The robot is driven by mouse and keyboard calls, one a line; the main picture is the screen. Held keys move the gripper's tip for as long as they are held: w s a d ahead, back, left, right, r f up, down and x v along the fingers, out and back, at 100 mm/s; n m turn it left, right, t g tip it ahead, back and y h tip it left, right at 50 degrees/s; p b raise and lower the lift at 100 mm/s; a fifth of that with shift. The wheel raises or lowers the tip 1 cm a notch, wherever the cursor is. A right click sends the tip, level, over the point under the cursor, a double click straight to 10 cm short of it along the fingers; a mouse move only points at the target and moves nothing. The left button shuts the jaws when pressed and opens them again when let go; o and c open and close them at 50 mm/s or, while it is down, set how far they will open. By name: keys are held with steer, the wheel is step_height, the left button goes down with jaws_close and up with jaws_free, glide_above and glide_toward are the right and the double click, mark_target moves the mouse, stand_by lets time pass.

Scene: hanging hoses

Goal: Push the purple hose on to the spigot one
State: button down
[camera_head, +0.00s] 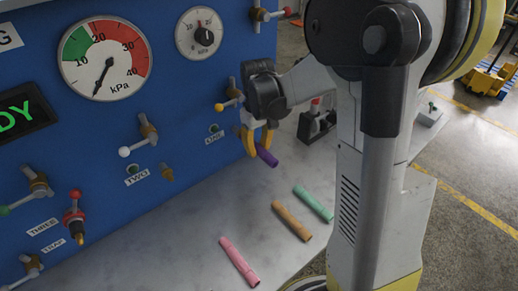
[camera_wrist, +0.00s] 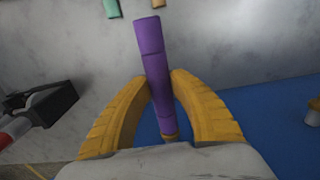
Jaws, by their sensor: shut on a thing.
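My gripper (camera_head: 257,140) is shut on the purple hose (camera_head: 267,156), close to the blue panel and right of the label ONE. In the wrist view the purple hose (camera_wrist: 153,50) runs between the yellow fingers of my gripper (camera_wrist: 160,84), and its longer part sticks out away from the panel. At the hose's panel-side end a brass-coloured piece (camera_wrist: 170,137) shows, in line with the hose; it looks like spigot one. I cannot tell how far the hose covers it. In the head view spigot one is hidden behind my gripper.
Pink (camera_head: 239,262), orange (camera_head: 292,221) and green (camera_head: 313,204) hoses lie on the grey table. A yellow-handled valve (camera_head: 232,97) sits above my gripper. Another brass spigot (camera_head: 167,174) is beside the label TWO. A black holder (camera_head: 316,122) stands behind my gripper.

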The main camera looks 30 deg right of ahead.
mark_target(257, 145)
steer(key=shift+w, duration=0.3)
stand_by(0.6)
steer(key=c, duration=1.5)
jaws_free()
steer(key=o, duration=0.3)
steer(key=shift+w, duration=0.15)
steer(key=shift+o, duration=0.2)
step_height(257, 145, up, 12)
steer(key=shift+s, duration=0.2)
